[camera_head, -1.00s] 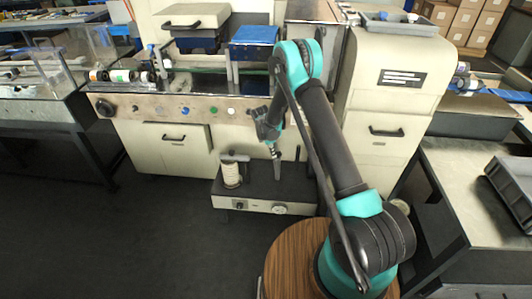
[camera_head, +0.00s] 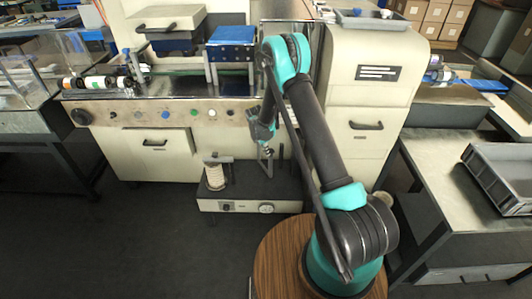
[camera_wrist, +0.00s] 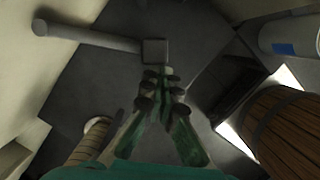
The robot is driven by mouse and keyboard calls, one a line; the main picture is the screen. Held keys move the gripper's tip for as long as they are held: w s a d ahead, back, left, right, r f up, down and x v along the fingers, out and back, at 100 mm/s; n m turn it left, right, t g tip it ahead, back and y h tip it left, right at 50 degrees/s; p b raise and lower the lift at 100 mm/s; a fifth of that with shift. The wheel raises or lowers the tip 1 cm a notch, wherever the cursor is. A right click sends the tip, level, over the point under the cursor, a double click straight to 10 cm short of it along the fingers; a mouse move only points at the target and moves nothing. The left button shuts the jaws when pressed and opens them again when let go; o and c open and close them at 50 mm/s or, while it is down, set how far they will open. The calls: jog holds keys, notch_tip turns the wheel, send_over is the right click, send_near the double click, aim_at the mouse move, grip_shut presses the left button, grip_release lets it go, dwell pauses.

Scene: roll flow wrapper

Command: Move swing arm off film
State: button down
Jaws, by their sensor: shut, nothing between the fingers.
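My gripper (camera_head: 268,150) points down above the right part of a low dark-topped unit (camera_head: 248,190). In the wrist view its fingers (camera_wrist: 162,82) are together and empty. A banded pale film roll (camera_head: 214,178) stands on the unit's left side, left of my gripper; it also shows in the wrist view (camera_wrist: 92,138). A dark bar (camera_head: 218,159) lies at the roll's top; I cannot tell whether it touches. In the wrist view a long grey bar (camera_wrist: 85,37) ends in a square block (camera_wrist: 155,50) just beyond my fingertips. I cannot tell whether they touch, or which bar is the swing arm.
The pale machine with a knob panel (camera_head: 160,113) stands behind the unit, with a tall cabinet (camera_head: 370,90) to its right. A metal table (camera_head: 450,185) with a grey tray (camera_head: 500,178) is at the right. Dark open floor (camera_head: 110,245) lies front left.

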jog(key=shift+w+d+r, duration=0.15)
jog(key=shift+d, duration=0.2)
jog(key=v, duration=1.2)
jog(key=shift+a, duration=0.35)
